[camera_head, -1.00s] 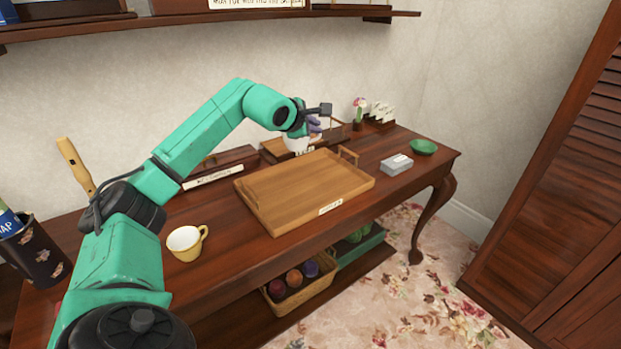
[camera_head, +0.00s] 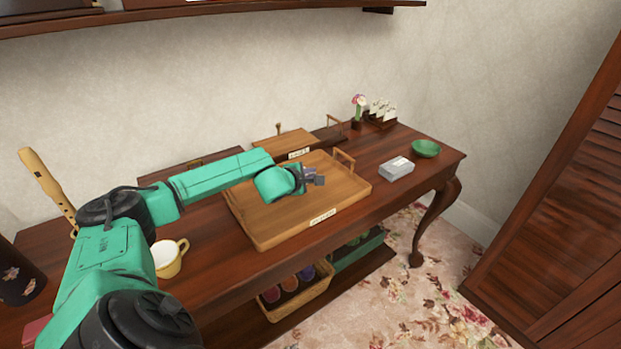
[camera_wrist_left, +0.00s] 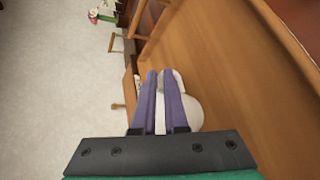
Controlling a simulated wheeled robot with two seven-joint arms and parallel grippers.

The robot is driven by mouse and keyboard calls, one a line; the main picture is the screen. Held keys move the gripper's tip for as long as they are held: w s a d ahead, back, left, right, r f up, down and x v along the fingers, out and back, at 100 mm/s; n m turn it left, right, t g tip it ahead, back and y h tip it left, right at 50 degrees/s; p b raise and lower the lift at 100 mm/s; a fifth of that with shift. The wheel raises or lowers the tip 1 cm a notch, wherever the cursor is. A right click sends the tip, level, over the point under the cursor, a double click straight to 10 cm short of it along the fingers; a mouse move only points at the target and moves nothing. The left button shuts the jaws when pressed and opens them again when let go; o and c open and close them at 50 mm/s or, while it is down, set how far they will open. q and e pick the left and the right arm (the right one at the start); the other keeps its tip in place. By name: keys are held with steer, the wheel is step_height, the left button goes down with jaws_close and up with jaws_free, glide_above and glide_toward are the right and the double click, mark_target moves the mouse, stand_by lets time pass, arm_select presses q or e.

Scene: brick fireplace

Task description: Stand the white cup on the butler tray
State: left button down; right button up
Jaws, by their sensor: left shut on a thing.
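The butler tray (camera_head: 262,233) is a wooden tray with raised sides and a handle at its far right end, on the dark wooden desk. My left gripper (camera_head: 312,177) is over the tray's right half. In the left wrist view, its purple fingers (camera_wrist_left: 166,78) are shut on the white cup (camera_wrist_left: 193,110), which shows between and beside them. In the head view the cup is hidden by my arm and gripper. The wrist view shows the tray's floor (camera_wrist_left: 235,60) beyond the cup. I cannot tell whether the cup touches it. My right gripper is not in view.
A yellow cup (camera_head: 174,267) with a white inside stands left of the tray. A wooden box (camera_head: 270,144) stands behind it. A grey box (camera_head: 397,168) and a green bowl (camera_head: 426,148) stand to its right. The visible tray floor is clear.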

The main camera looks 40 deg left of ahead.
arm_select(q)
steer(key=shift+f, duration=1)
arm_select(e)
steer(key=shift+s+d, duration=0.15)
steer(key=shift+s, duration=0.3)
arm_select(q)
steer(key=c, duration=1)
jaws_free()
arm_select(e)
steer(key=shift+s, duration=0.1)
arm_select(q)
steer(key=shift+o, duration=0.2)
steer(key=shift+r, duration=0.1)
steer(key=shift+s+r, duration=0.1)
steer(key=shift+s, duration=0.35)
steer(key=b+v, duration=0.4)
steer(key=v, duration=0.7)
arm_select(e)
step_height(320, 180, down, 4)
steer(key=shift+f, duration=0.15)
arm_select(q)
steer(key=shift+r, duration=0.1)
steer(key=shift+d, duration=0.1)
